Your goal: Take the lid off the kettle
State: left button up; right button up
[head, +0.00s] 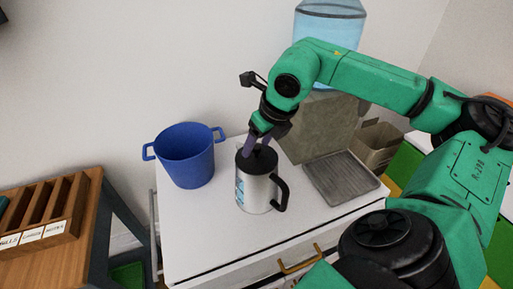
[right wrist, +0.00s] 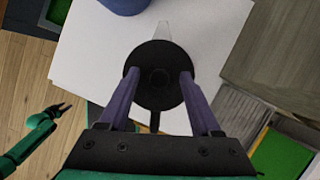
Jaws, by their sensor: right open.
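The kettle (head: 254,193) stands upright on the white cabinet top, with a silver body, a black handle on its right and blue marks on its left side. Its round black lid (head: 264,161) is on top. In the right wrist view the lid (right wrist: 155,92) is seen from above with a small knob at its middle. My right gripper (head: 259,144) is open right over the lid, its purple fingers on either side of the lid's middle. Whether they touch the lid I cannot tell. My left gripper (right wrist: 58,109) shows small at the left of the right wrist view.
A blue pot (head: 186,158) stands left of the kettle. A water bottle (head: 328,25) stands at the back. A wooden rack (head: 47,215) is at far left.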

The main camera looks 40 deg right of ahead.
jog(key=shift+s+r, duration=0.1)
grip_shut()
jog(key=shift+r, duration=0.1)
